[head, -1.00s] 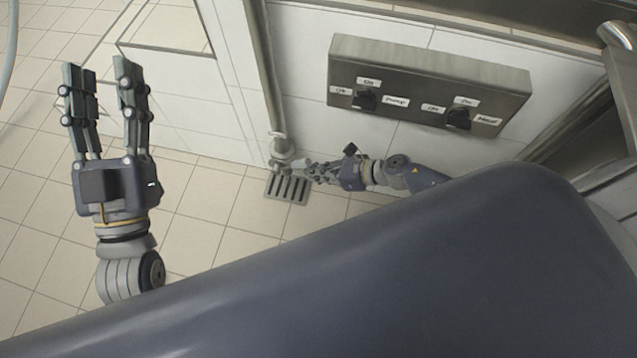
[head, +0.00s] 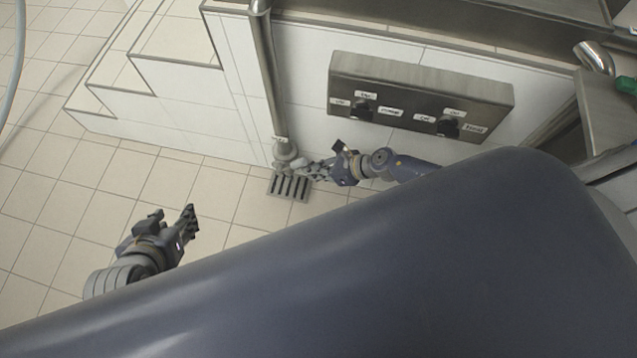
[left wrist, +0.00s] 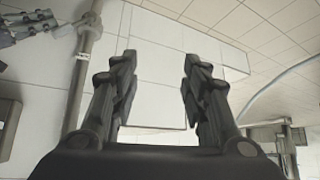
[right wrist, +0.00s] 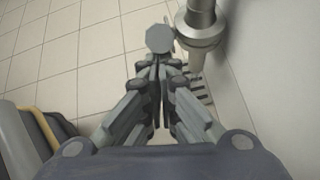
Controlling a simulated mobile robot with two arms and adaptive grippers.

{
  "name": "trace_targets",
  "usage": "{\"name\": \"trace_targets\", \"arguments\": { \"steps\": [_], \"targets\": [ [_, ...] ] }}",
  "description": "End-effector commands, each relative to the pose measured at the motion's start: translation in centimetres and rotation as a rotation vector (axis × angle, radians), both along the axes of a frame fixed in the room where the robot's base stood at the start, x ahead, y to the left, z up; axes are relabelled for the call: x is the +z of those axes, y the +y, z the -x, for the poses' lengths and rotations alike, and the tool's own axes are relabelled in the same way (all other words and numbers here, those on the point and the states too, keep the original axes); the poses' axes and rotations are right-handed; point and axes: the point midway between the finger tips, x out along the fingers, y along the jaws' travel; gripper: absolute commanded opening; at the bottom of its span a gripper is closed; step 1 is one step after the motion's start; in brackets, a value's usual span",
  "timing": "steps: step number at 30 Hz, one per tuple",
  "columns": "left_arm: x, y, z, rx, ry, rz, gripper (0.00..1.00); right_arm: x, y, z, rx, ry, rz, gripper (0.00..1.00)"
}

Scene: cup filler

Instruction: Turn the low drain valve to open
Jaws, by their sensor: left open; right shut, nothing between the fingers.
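The drain valve (head: 284,150) sits low on the wall at the bottom end of a vertical metal pipe (head: 265,75). In the right wrist view the valve's round metal body (right wrist: 201,28) is at the top right, with a grey octagonal knob (right wrist: 158,38) beside it. My right gripper (head: 308,171) is shut and empty. Its fingertips, also in the right wrist view (right wrist: 158,62), are right at the knob; I cannot tell whether they touch it. My left gripper (head: 177,214) is open and empty above the floor, left of the valve; its spread fingers show in the left wrist view (left wrist: 158,58).
A floor drain grate (head: 289,187) lies just below the valve. A metal control box (head: 420,95) with two black knobs is on the wall to the right. White tiled steps (head: 150,85) are at the left. The tiled floor (head: 60,190) is open at the left.

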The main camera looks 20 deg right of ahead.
Motion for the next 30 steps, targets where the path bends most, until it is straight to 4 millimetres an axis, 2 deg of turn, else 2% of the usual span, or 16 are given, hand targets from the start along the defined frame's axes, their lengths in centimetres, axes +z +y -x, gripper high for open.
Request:
{"name": "trace_targets", "arguments": {
  "steps": [7, 13, 20, 30],
  "targets": [
    [-1.4, 1.5, 4.7, 0.018, 0.222, -0.047, 0.42, 0.9, 0.1, -0.3, 0.0, 0.009, 0.018, 0.0],
    [-1.9, 2.2, 7.0, 0.026, 0.321, -0.067, 0.42, 1.1, 0.2, -0.3, -0.001, 0.014, 0.028, 0.0],
    [-1.9, 2.5, 8.0, 0.03, 0.366, -0.076, 0.42, 1.4, 0.4, -0.5, 0.0, 0.015, 0.033, 0.0],
    [-2.1, 2.5, 7.8, 0.029, 0.371, -0.077, 0.42, 2.2, 0.9, -0.9, -0.001, 0.015, 0.032, 0.0]
  ]
}}
